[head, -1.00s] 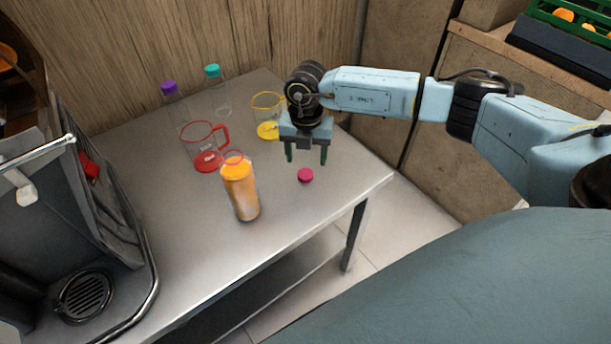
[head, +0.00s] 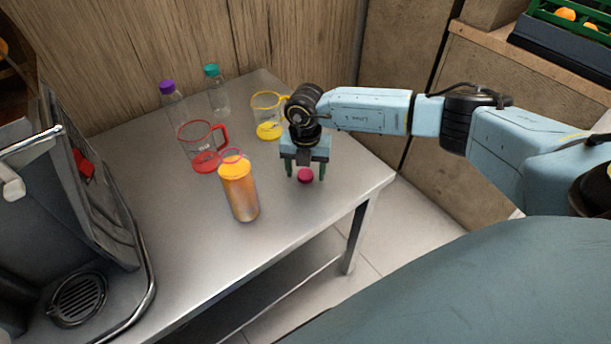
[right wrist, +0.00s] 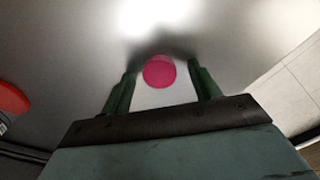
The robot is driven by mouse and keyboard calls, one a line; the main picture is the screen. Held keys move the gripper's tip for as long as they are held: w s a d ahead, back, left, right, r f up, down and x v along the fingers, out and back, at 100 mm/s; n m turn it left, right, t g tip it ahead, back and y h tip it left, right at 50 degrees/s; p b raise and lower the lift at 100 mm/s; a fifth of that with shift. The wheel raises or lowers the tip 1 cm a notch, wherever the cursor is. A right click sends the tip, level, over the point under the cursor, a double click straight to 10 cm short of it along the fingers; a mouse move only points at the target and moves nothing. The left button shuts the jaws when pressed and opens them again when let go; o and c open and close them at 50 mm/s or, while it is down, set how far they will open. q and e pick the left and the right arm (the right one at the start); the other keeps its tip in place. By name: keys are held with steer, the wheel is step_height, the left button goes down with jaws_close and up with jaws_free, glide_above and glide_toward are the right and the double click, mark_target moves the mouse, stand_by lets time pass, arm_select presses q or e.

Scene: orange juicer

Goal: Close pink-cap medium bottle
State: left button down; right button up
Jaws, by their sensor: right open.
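The pink cap (head: 305,176) lies on the metal table. My right gripper (head: 304,172) is open and low over the table, with its fingers on either side of the cap. In the right wrist view the cap (right wrist: 159,72) shows between the two green fingertips, with gaps on both sides. The medium bottle (head: 239,192) stands upright to the left of the gripper, filled with orange juice, with a pinkish ring at its open top and no cap on it. My left gripper is not in view.
A red measuring cup (head: 203,160) stands behind the bottle, and a yellow one (head: 268,130) behind my right gripper. Purple-capped (head: 168,88) and teal-capped (head: 212,72) bottles stand at the back. The juicer (head: 75,230) is at the left. The table's front right is clear.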

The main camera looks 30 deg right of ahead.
mark_target(306, 174)
steer(key=shift+c, duration=0.4)
steer(key=c, duration=1)
